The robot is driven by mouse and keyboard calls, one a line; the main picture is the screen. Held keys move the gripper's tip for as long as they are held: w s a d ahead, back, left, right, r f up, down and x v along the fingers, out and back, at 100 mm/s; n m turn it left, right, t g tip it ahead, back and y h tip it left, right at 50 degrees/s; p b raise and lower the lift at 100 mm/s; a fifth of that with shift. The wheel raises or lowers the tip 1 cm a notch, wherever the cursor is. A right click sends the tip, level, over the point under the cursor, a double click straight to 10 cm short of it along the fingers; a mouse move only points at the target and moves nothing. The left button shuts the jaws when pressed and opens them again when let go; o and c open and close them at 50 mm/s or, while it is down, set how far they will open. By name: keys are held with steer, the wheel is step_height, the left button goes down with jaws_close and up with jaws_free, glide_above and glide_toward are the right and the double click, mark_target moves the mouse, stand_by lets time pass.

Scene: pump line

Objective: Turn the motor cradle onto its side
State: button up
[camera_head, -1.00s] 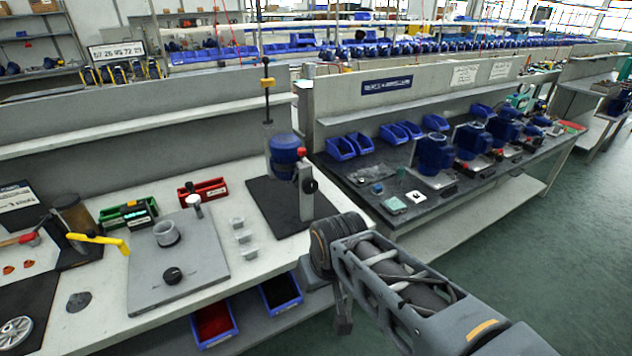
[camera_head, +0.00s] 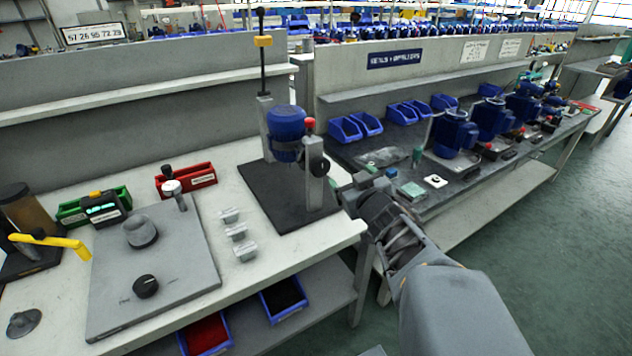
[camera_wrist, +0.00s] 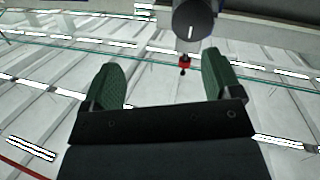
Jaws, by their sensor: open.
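The motor cradle holds a blue motor (camera_head: 287,122) upright between two grey posts on a dark base plate (camera_head: 262,205), on the near bench. A black round knob (camera_head: 319,166) sits on the right post, below a red knob (camera_head: 309,123). In the wrist view, a black knob with a white line (camera_wrist: 192,18) shows at the top, with a red knob (camera_wrist: 184,59) just below it. My gripper (camera_wrist: 162,63) is open and empty, its green fingers spread below the black knob. I see no contact. In the head view, my wrist is just right of the cradle.
A grey plate with knobs (camera_head: 155,275) and several small grey blocks (camera_head: 236,232) lie left of the cradle. A red bin (camera_head: 190,180) stands behind them. The bench at right holds more blue motors (camera_head: 455,133). Open floor lies at lower right.

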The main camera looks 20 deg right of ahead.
mark_target(322, 169)
steer(key=w+a+n+y, duration=0.1)
steer(key=w, duration=0.3)
steer(key=w+a+f+t+y+b, duration=0.1)
steer(key=w, duration=0.3)
steer(key=w+a+f+n+y, duration=0.1)
steer(key=w+y, duration=0.1)
steer(key=w, duration=0.2)
steer(key=shift+w+a+n+t, duration=0.1)
steer(key=shift+w+n+t, duration=0.05)
steer(key=shift+n+t, duration=0.2)
steer(key=shift+c, duration=0.5)
